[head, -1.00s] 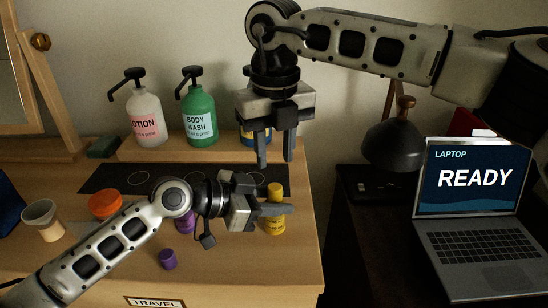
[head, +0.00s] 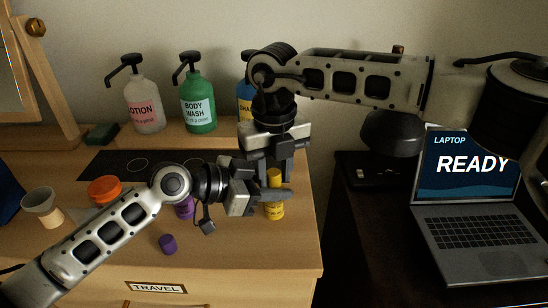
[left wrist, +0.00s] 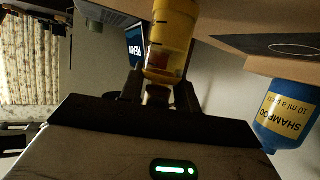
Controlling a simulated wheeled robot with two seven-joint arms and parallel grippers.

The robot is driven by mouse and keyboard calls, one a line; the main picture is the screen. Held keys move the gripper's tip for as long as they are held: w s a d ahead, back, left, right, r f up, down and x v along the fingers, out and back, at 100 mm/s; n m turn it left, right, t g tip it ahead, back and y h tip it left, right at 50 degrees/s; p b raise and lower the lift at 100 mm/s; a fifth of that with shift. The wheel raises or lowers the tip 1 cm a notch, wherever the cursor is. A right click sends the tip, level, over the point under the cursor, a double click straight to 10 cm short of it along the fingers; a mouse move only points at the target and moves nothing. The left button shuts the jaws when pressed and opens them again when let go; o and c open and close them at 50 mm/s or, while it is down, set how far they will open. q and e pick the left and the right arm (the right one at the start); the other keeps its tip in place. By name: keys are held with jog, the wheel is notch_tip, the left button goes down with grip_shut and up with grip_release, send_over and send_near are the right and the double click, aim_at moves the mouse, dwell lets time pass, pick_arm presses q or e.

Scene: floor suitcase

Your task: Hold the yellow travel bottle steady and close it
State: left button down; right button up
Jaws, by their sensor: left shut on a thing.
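The yellow travel bottle (head: 275,211) stands upright near the right end of the wooden dresser top, with a yellow cap (head: 275,176) at its top. How tightly the cap sits cannot be told. My left gripper (head: 276,195) is shut on the bottle from the left, its fingers hiding the bottle's middle. In the left wrist view the bottle (left wrist: 172,35) appears between the fingers. My right gripper (head: 275,172) points down over the bottle, its open fingers on either side of the cap. Whether they touch the cap is unclear.
Lotion (head: 143,105), green body wash (head: 198,102) and a partly hidden blue shampoo pump (head: 244,97) stand on the back ledge. A purple bottle (head: 184,208), purple cap (head: 168,244) and orange bowl (head: 104,188) lie left. A laptop (head: 468,230) sits right, past the dresser edge.

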pick_arm(q)
jog(key=shift+f, duration=0.15)
pick_arm(e)
jog(key=shift+f, duration=0.1)
grip_shut()
jog(key=shift+m, duration=0.9)
jog(key=shift+o, duration=1.8)
grip_release()
notch_tip(320, 180, up, 12)
